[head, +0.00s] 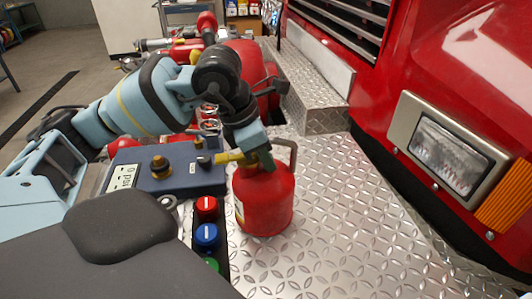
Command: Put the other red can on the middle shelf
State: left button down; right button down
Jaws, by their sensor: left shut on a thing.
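A red can (264,205) with a dark handle and a yellow spout piece is upright at the middle of the head view, over the diamond-plate bumper (335,220). I cannot tell whether its base touches the plate. My left gripper (259,158) reaches down from above and is shut on the top of the red can; its fingertips are partly hidden against the handle and spout. My right gripper is not in view. I cannot make out a middle shelf clearly.
A blue control box (180,172) and a strip with red, blue and green caps (206,236) lie left of the can. The red truck front with its headlight (447,152) rises at the right. Red pump parts (245,62) stand behind my arm. Bare plate lies right of the can.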

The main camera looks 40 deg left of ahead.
pick_arm(q)
jog(key=c, duration=1.8)
grip_release()
jog(key=shift+f, duration=0.1)
jog(key=shift+c, duration=0.2)
jog(key=o, duration=0.4)
